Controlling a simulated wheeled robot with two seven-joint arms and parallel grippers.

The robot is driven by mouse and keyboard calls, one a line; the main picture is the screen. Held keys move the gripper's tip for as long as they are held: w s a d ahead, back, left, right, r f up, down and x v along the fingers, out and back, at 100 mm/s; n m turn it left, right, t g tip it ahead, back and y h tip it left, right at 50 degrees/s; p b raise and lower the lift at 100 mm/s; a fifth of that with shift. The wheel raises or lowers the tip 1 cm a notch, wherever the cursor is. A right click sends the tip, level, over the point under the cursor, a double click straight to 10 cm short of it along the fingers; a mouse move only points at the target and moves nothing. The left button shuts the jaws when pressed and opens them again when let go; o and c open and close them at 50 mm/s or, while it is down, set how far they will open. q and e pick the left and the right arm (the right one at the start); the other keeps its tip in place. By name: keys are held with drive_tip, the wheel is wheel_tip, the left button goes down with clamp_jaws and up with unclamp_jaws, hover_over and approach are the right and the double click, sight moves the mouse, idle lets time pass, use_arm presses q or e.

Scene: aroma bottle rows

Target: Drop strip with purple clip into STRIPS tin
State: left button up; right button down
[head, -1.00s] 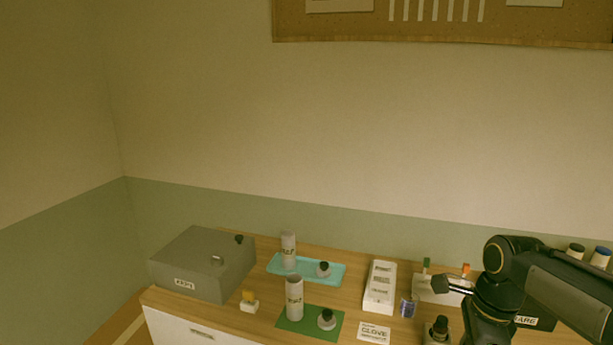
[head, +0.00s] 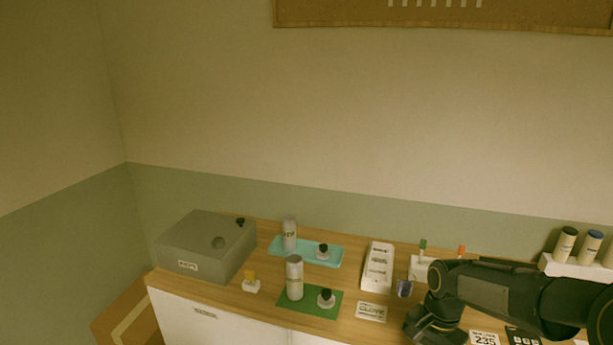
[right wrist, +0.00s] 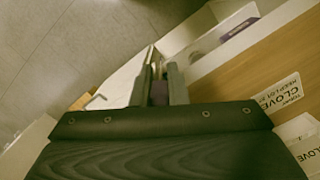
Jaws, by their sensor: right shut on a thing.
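My right gripper (head: 436,328) is low at the front edge of the counter, at the bottom right of the head view; its fingertips are hidden there. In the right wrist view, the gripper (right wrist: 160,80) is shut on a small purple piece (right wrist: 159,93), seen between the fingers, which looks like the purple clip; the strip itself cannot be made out. A small blue-purple cylinder (head: 404,288) stands just left of my right arm. I cannot read any STRIPS label, so I cannot tell which thing is the tin. My left gripper is not in view.
A grey box (head: 205,245) stands at the left. Bottles stand on a turquoise tray (head: 290,255) and a green mat (head: 310,308). A CLOVE card (head: 371,312) and a white rack (head: 378,268) are near my arm. Green (head: 423,244) and orange (head: 461,250) clips stand behind.

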drive_tip(key=a+f+n+h, duration=0.1)
drive_tip(key=a+f+n, duration=0.2)
drive_tip(key=f+n, duration=0.7)
drive_tip(key=shift+a, duration=0.4)
drive_tip(key=shift+a, duration=0.1)
